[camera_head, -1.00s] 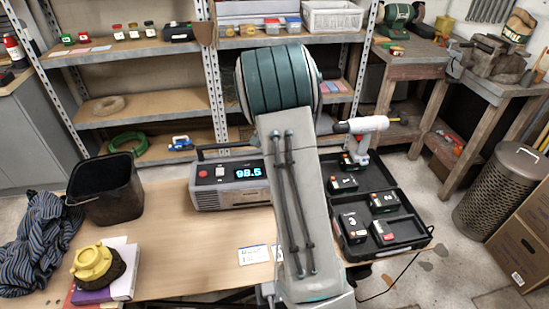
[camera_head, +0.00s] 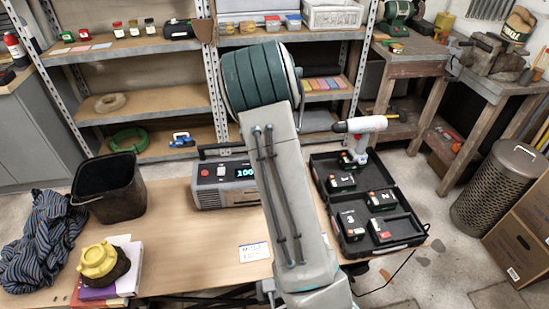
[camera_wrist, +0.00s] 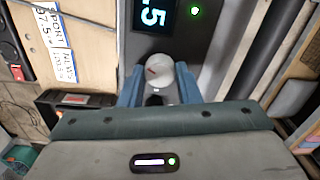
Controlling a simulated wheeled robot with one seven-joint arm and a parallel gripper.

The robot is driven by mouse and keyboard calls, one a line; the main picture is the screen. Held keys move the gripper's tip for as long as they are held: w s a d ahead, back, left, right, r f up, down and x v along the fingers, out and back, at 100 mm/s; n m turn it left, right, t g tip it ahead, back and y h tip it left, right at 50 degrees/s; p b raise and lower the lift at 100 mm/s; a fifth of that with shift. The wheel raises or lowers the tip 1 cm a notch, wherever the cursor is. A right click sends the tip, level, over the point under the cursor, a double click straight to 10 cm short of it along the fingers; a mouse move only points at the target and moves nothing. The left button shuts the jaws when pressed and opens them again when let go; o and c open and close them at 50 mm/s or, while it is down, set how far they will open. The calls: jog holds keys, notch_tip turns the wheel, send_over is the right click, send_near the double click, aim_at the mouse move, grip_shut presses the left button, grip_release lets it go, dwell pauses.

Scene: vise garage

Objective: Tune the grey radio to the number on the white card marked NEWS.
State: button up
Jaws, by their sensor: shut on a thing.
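The grey radio (camera_head: 210,193) stands on the bench, partly hidden behind my arm in the head view. Its lit display (camera_head: 244,172) reads 100, with the rest covered. In the wrist view the display (camera_wrist: 153,16) shows its end, .5, turned sideways. My gripper (camera_wrist: 160,90) is shut on the radio's pale round knob (camera_wrist: 158,72), a blue finger on each side. A white card (camera_head: 254,251) lies on the bench in front of the radio. The wrist view shows card writing, SPORT 97.5 and a NEWS line (camera_wrist: 64,55); the NEWS number is too unclear to read.
A black case (camera_head: 400,241) with numbered batteries and a drill (camera_head: 360,130) are right of my arm. A dark bin (camera_head: 108,190), striped cloth (camera_head: 35,240) and a yellow object (camera_head: 98,259) on books are at left.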

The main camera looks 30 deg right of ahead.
jog(key=shift+w+d, duration=0.1)
dwell(0.4)
jog(key=o, duration=1)
jog(key=shift+r, duration=0.1)
notch_tip(320, 180, up, 14)
jog(key=shift+f, duration=0.15)
jog(key=s+a+n+t, duration=0.1)
jog(key=s+a+n, duration=0.4)
jog(key=s, duration=0.3)
jog(key=s+a+r+n+t, duration=0.1)
jog(key=s+a+n, duration=0.4)
jog(key=s+n, duration=0.2)
jog(key=s+a+n, duration=0.6)
jog(key=s, duration=0.5)
jog(key=shift+a+r+n+t, duration=0.1)
jog(key=shift+r+n+t, duration=0.3)
